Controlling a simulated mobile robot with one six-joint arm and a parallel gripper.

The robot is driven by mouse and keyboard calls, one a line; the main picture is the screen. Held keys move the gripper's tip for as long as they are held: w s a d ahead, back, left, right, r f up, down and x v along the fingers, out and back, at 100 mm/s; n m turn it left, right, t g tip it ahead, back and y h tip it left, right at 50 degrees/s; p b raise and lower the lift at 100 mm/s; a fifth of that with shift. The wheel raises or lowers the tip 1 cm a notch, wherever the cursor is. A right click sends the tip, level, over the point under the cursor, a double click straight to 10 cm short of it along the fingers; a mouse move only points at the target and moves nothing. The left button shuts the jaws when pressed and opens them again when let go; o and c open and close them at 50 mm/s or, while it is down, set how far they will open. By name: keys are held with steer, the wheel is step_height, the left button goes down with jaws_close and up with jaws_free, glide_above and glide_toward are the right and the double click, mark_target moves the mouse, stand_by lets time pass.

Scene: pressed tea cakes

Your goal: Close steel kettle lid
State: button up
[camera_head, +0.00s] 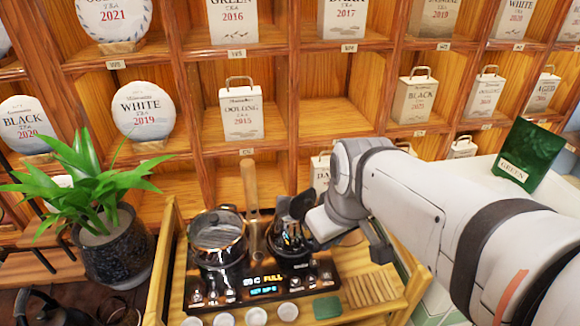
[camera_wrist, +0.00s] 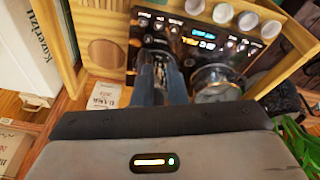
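A shiny round vessel (camera_head: 218,240), which looks like the steel kettle, stands on the left of the black appliance with lit controls. It also shows in the wrist view (camera_wrist: 217,88), right of my fingers. I cannot clearly tell whether its lid is open or shut. My gripper (camera_head: 292,222) points down over the appliance's right side, beside this vessel. A dark, shiny object (camera_head: 289,242) is at the fingertips. In the wrist view my two fingers (camera_wrist: 162,75) are close together with something shiny between them. I cannot tell whether they grip it.
The black appliance (camera_head: 262,289) sits on a wooden stand with small white cups (camera_head: 287,312) along its front. A potted plant (camera_head: 108,238) stands at left. A wooden shelf (camera_head: 335,135) with tea cakes and boxes rises behind. A green box (camera_head: 530,152) stands at right.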

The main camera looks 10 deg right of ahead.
mark_target(306, 205)
steer(key=w+n, duration=0.1)
steer(key=n, duration=0.1)
steer(key=w+d+r+n, duration=0.1)
steer(key=n, duration=0.2)
steer(key=w+n, duration=0.1)
steer(key=n, duration=0.2)
steer(key=shift+w+d+r+y, duration=0.25)
steer(key=shift+w+r+y, duration=0.05)
steer(key=shift+w+r, duration=0.05)
jaws_close()
steer(key=w+d+r+n+b, duration=0.1)
steer(key=w+d+r+n, duration=0.3)
steer(key=n, duration=0.7)
steer(key=shift+y, duration=0.3)
steer(key=shift+w+a+f+p, duration=0.4)
steer(key=shift+w+a+f, duration=0.3)
steer(key=shift+w+f, duration=0.9)
steer(key=shift+w+a+f+p, duration=0.45)
steer(key=shift+w+a+f, duration=0.35)
steer(key=shift+f, duration=1.5)
steer(key=shift+w+a+f+p, duration=0.5)
steer(key=shift+w+f, duration=0.75)
steer(key=shift+f, duration=0.7)
steer(key=shift+r, duration=0.15)
